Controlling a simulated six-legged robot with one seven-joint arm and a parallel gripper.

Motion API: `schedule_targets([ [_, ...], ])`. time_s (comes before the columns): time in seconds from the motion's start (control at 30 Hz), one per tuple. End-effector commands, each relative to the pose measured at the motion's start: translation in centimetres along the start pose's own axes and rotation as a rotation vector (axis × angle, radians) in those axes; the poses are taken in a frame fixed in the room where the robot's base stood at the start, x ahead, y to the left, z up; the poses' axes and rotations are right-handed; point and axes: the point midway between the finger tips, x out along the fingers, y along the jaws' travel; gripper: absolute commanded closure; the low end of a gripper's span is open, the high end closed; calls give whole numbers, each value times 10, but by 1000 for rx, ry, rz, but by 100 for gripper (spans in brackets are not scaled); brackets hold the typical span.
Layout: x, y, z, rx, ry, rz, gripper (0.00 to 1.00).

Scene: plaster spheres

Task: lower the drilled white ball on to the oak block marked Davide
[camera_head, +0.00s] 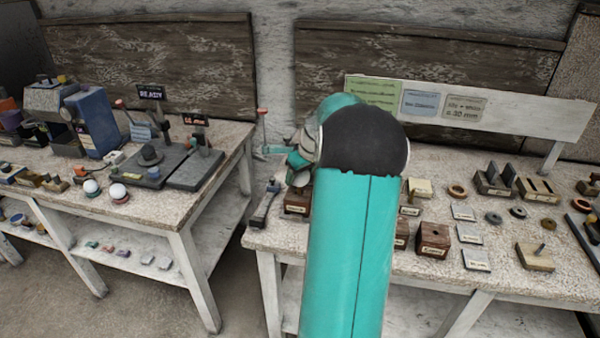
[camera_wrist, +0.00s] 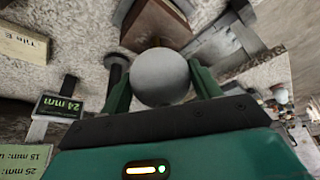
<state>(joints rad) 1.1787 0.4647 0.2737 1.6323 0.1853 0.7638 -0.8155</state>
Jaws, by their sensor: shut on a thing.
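A pale white ball (camera_wrist: 162,76) sits between the green fingers of my gripper (camera_wrist: 158,82), which is shut on it. No drilled hole shows on the side facing the wrist camera. A brown wooden block (camera_wrist: 152,24) shows just beyond the ball, partly covered by it; I see no name on it and cannot tell the gap. In the head view my arm hides the ball and most of my gripper. Dark wooden blocks with small labels, one at the front (camera_head: 433,240) and one at the left (camera_head: 297,201), stand on the right bench; I cannot read their names surely.
The right bench (camera_head: 375,262) also holds metal plates (camera_head: 476,259), rings (camera_head: 457,191) and a pegged wood block (camera_head: 535,257). A sign board (camera_head: 520,112) stands behind. A "24 mm" sign (camera_wrist: 60,106) is left of my gripper. A gap separates the left bench (camera_head: 190,205).

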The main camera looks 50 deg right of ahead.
Motion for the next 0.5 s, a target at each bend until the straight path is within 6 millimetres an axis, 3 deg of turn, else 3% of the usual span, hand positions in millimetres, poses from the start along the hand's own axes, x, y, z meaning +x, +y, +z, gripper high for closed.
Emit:
schedule_targets([
  [0.5, 11, 0, 4, 0, 0, 0, 65],
])
